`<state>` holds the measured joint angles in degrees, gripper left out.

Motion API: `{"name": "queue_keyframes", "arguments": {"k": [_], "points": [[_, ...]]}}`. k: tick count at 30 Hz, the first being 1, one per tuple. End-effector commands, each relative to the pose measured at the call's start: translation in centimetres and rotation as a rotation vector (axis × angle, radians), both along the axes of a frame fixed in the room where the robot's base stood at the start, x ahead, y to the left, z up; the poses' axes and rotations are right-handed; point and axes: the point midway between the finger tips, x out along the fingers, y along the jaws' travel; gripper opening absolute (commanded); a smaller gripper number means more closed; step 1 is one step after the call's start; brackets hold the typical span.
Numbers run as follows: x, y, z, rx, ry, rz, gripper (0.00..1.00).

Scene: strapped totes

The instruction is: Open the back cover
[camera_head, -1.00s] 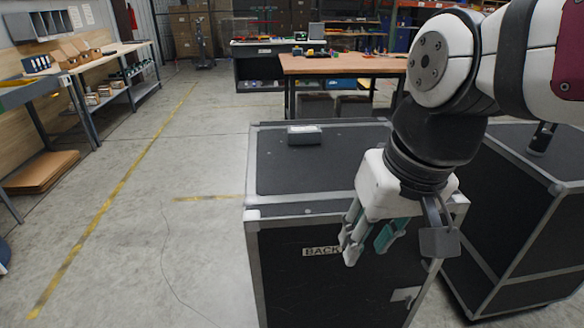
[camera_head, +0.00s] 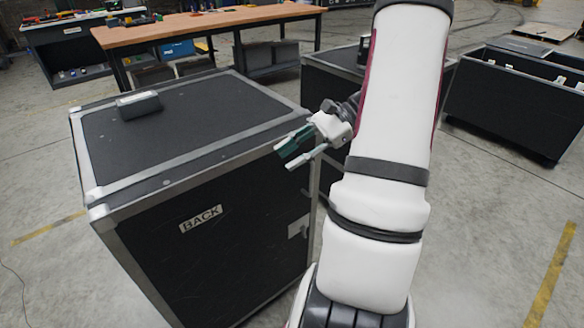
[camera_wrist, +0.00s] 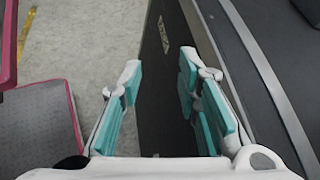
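The back cover (camera_head: 205,262) is the upright black panel of a metal-edged case, and it looks closed in the head view. It bears a white BACK label (camera_head: 201,218) and a light metal latch plate (camera_head: 299,227) near its right edge. In the wrist view the cover (camera_wrist: 160,75) shows edge-on between the fingers, with the label (camera_wrist: 163,34) far along it. My gripper (camera_head: 297,150) is by the case's upper right corner; it also shows in the wrist view (camera_wrist: 158,88). Its teal-padded fingers are apart with nothing between them. I cannot tell whether they touch the case.
A small dark box (camera_head: 138,104) lies on the case top (camera_head: 210,115). A second black case (camera_head: 335,75) stands behind my arm, and an open black case (camera_head: 515,100) is farther right. A wooden workbench (camera_head: 205,23) is behind. Bare floor lies right and left.

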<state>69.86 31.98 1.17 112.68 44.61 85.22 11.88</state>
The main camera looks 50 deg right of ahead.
Motion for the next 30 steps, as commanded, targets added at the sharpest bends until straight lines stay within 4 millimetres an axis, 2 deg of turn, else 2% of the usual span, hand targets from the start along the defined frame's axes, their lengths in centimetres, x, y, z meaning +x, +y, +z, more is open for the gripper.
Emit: {"name": "queue_keyframes", "arguments": {"k": [1, 6, 9, 13, 17, 20, 25, 30], "points": [[-0.7, -2.2, -1.9, 0.065, -0.006, -0.084, 0.30], [-3.7, -8.5, -6.7, 0.269, -0.062, -0.345, 0.30], [-6.0, -11.6, -9.5, 0.372, -0.108, -0.484, 0.30], [-8.8, -14.4, -12.3, 0.469, -0.164, -0.620, 0.30], [-10.5, -15.7, -13.8, 0.521, -0.199, -0.694, 0.30], [-10.7, -16.0, -14.2, 0.533, -0.209, -0.713, 0.30], [-9.2, -15.4, -14.1, 0.536, -0.210, -0.713, 0.30], [-6.2, -14.3, -14.1, 0.535, -0.208, -0.711, 0.30]]}}
